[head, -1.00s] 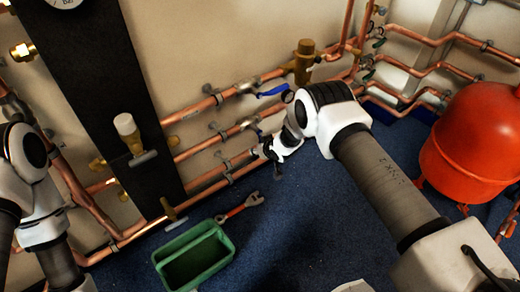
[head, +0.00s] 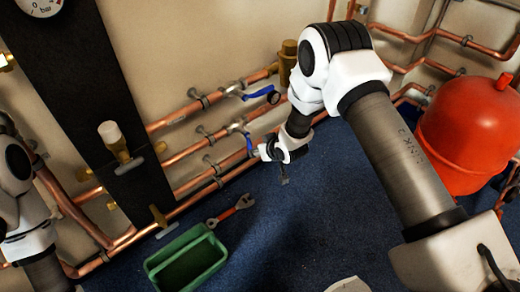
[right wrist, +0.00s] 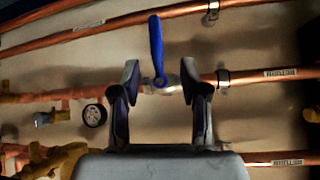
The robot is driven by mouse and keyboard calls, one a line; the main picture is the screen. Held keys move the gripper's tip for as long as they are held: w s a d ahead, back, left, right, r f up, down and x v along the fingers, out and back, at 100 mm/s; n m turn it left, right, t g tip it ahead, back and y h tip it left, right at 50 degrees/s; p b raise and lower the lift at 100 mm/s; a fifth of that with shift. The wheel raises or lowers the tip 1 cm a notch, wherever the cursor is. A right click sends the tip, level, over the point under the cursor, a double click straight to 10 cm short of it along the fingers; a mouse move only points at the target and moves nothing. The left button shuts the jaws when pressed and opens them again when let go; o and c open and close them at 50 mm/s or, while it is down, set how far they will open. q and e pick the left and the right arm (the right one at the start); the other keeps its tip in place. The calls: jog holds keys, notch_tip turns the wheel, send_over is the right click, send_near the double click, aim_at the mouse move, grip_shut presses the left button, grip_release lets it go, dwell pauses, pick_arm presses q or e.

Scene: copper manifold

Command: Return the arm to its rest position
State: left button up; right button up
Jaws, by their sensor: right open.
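My right gripper (head: 272,168) is in front of the copper pipes in the head view, its arm coming in from the right. In the right wrist view its two fingers (right wrist: 160,100) are spread apart with nothing held between them. A valve with a blue lever (right wrist: 156,48) shows beyond the fingertips, on a copper pipe; the lever points up in that view. In the head view a lower blue lever (head: 248,143) is just behind the gripper, and an upper blue lever (head: 260,93) is above it. Part of my left arm shows at the left edge; its gripper is not visible.
Copper pipes (head: 180,155) run along the wall. A red tank (head: 470,130) stands on the right. A green bin (head: 187,258) and a red-handled wrench (head: 228,210) lie on the blue floor. A black panel (head: 75,85) carries a gauge (head: 38,5).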

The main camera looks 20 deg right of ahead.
jog(key=s+f+m+g, duration=0.1)
jog(key=s+f+g, duration=0.1)
jog(key=s+f, duration=0.5)
jog(key=s+f+g, duration=0.2)
jog(key=s+f, duration=0.1)
jog(key=s, duration=0.8)
jog(key=s+d+r+m+g+h, duration=0.15)
jog(key=s+g, duration=0.35)
jog(key=s, duration=1.7)
notch_tip(320, 180, up, 32)
jog(key=p, duration=3.1)
jog(key=shift+w+d+f, duration=0.15)
jog(key=shift+w+f, duration=0.1)
jog(key=shift+w, duration=0.05)
